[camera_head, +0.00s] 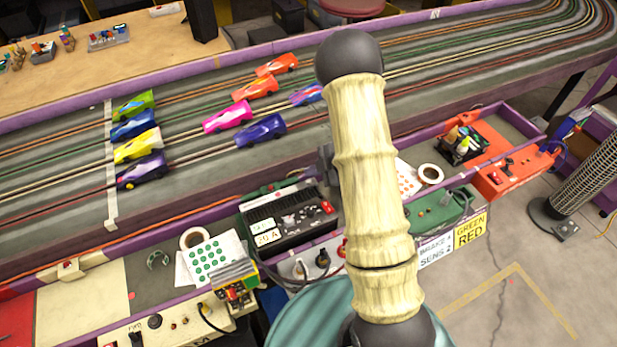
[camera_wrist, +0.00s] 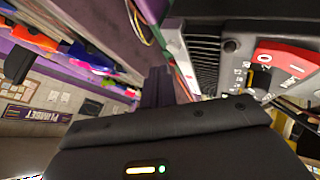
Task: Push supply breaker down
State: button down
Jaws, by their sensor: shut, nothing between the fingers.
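A black power supply box (camera_head: 290,217) with a vented top and lit readouts stands on the near side shelf of the track. A small red switch (camera_head: 327,207) sits at its right end. In the wrist view a red switch (camera_wrist: 285,57) with white marks shows close up at the upper right, beside a black dial with a yellow part. I cannot read whether the switch is up or down. My gripper (camera_wrist: 158,78) is shut and empty, left of the red switch and apart from it. In the head view my arm hides most of the gripper.
Several toy cars (camera_head: 228,117) stand on the slot track (camera_head: 60,180) behind the box. Paper with green dots (camera_head: 207,260) and a tape roll lie to its left. A green control box (camera_head: 437,212) and a red box (camera_head: 513,168) stand to the right. Cables hang in front.

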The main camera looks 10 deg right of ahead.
jog(key=shift+r+p, duration=2.25)
jog(key=shift+r, duration=0.2)
jog(key=shift+r, duration=0.1)
notch_tip(320, 180, up, 6)
jog(key=m+t+h+p, duration=0.1)
jog(key=m+t+h, duration=0.1)
jog(key=m+h, duration=0.15)
send_over(313, 183)
jog(key=w+d, duration=0.2)
jog(key=s+d+r+m+h+p, duration=0.2)
jog(key=s+r+m+h, duration=0.1)
jog(key=r+m, duration=0.3)
jog(key=s+a+r+m+g+p, duration=0.1)
jog(key=s+a+r+m+g, duration=0.1)
jog(key=s+m, duration=0.3)
jog(key=s+a+r+m+g, duration=0.3)
jog(key=s+r+m, duration=0.2)
jog(key=s, duration=0.7)
jog(key=shift+s+a+r+h+p, duration=0.15)
jog(key=shift+s+r+h+p, duration=0.15)
jog(key=shift+s+h+p, duration=0.15)
